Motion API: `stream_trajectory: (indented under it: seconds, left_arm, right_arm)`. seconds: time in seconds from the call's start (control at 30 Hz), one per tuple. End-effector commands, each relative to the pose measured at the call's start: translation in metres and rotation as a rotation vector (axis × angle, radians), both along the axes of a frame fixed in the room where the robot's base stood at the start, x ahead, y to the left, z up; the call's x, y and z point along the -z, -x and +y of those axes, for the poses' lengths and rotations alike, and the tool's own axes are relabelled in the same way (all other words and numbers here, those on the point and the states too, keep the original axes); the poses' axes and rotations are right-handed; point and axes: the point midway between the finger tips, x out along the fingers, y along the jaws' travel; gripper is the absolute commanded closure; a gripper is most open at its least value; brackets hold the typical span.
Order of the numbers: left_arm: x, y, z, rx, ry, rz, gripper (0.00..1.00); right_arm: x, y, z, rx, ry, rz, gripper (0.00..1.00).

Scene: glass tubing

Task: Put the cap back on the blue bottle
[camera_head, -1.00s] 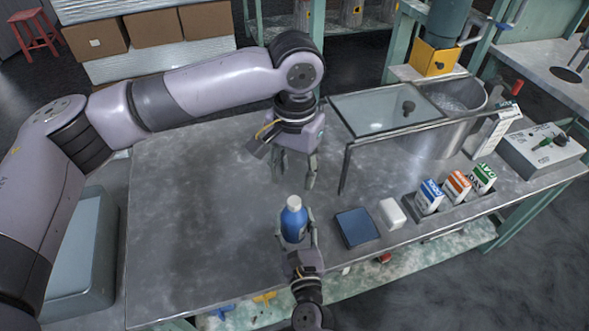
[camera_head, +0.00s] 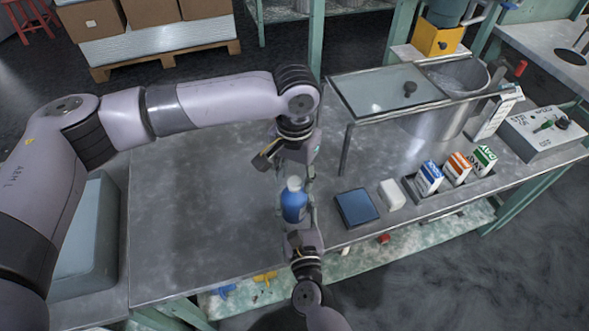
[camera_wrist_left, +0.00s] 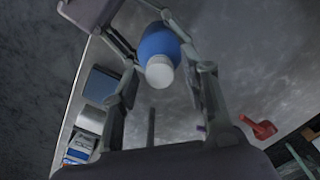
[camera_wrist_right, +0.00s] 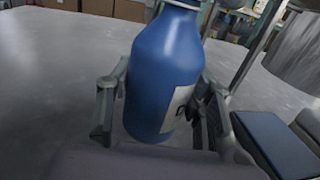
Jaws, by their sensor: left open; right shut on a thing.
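The blue bottle (camera_head: 293,205) is close to upright at the front of the grey table, with a white cap (camera_head: 293,183) on its top. My right gripper (camera_head: 296,210) is shut around the bottle's body from the front. The right wrist view shows the bottle (camera_wrist_right: 165,75) between the fingers; its top is cut off there. My left gripper (camera_head: 295,174) is open and points down just behind and above the cap. In the left wrist view, the ribbed white cap (camera_wrist_left: 160,73) shows between the open fingers, apart from them. I cannot tell whether the bottle touches the table.
A dark blue pad (camera_head: 357,208) and a small white box (camera_head: 391,194) lie right of the bottle. Several cartons (camera_head: 458,167) stand beyond, near a control box (camera_head: 545,135). A glass-topped stand (camera_head: 385,93) and metal tub are behind. The table's left side (camera_head: 200,220) is clear.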

Motion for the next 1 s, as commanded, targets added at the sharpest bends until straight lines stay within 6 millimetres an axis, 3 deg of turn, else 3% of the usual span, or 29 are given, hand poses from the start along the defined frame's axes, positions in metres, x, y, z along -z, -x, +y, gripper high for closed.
stream_trajectory:
  seconds: [0.2, 0.8, 1.0]
  left_arm:
    - [0.0002, 0.0, 0.0, 0.0, 0.0, 0.0, 0.6]
    - [-0.0001, -0.0002, 0.0001, 0.0, 0.0, 0.0, 1.0]
    - [-0.0001, -0.0004, 0.0003, 0.001, 0.0, -0.001, 1.0]
  right_arm:
    - [0.0009, 0.0003, 0.0002, -0.001, -0.001, 0.002, 1.0]
    - [0.0009, 0.0003, 0.0001, 0.0, -0.001, 0.002, 1.0]
    - [0.0009, 0.0003, 0.0, 0.0, -0.001, 0.002, 1.0]
